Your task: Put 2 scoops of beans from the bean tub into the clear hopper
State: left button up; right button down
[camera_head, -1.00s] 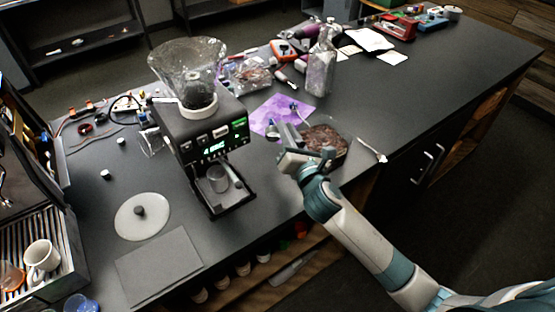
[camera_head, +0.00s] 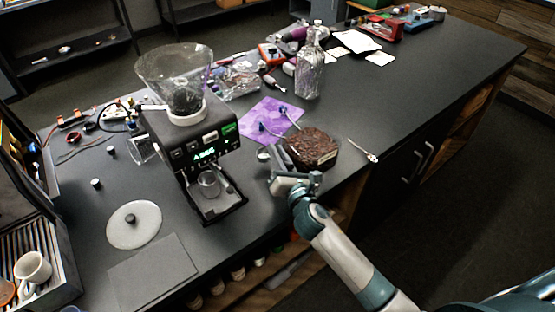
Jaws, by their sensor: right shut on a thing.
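The bean tub (camera_head: 325,157), a clear box full of dark brown beans, stands near the table's front edge. The clear hopper (camera_head: 168,66) is a wide cone on top of the black machine (camera_head: 178,135), with a dark mass low in it. My right gripper (camera_head: 284,180) is just in front and left of the tub, at the table edge. It is shut on a scoop, whose small silvery bowl (camera_head: 264,154) shows left of the tub. The handle is mostly hidden, and I cannot tell whether the bowl holds beans. My left gripper is out of view.
A purple mat (camera_head: 262,112) with blue-ended tools lies behind the tub. A spoon-like tool (camera_head: 363,150) lies to its right. A clear bottle (camera_head: 311,70) stands behind. A round lid (camera_head: 118,232) and grey mat (camera_head: 152,275) lie at front left.

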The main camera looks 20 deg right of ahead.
jog(key=shift+f, duration=1.3)
jog(key=shift+f+b, duration=0.2)
jog(key=shift+b, duration=0.1)
jog(key=c, duration=2)
grip_release()
jog(key=shift+s+r, duration=0.1)
jog(key=shift+r, duration=0.1)
